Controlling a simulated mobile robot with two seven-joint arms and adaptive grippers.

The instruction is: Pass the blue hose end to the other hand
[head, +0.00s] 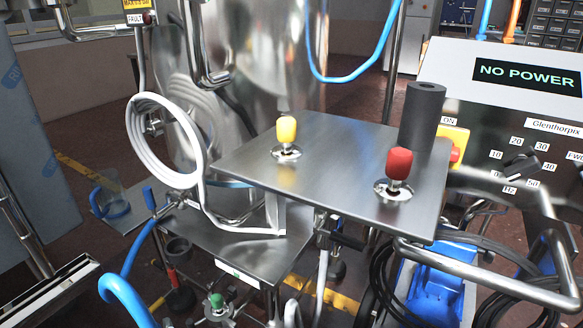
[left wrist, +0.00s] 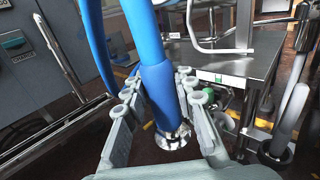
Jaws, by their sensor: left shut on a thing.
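In the left wrist view my left gripper (left wrist: 160,88) is shut on the blue hose end (left wrist: 160,92), with its grey fingers on both sides of the thick blue sleeve. A shiny metal fitting (left wrist: 172,138) sticks out below the sleeve, toward the palm. The hose runs up out of the picture from the sleeve. In the head view a blue hose (head: 122,292) loops at the lower left, beside the steel table. I cannot make out the left gripper's fingers or the held end there. My right gripper is in neither view.
A steel table (head: 330,150) carries a yellow knob (head: 286,130), a red knob (head: 398,163) and a dark cylinder (head: 422,117). A coiled white hose (head: 140,150) hangs at the left. A control panel (head: 510,125) reading NO POWER and a blue bin (head: 437,290) stand at the right.

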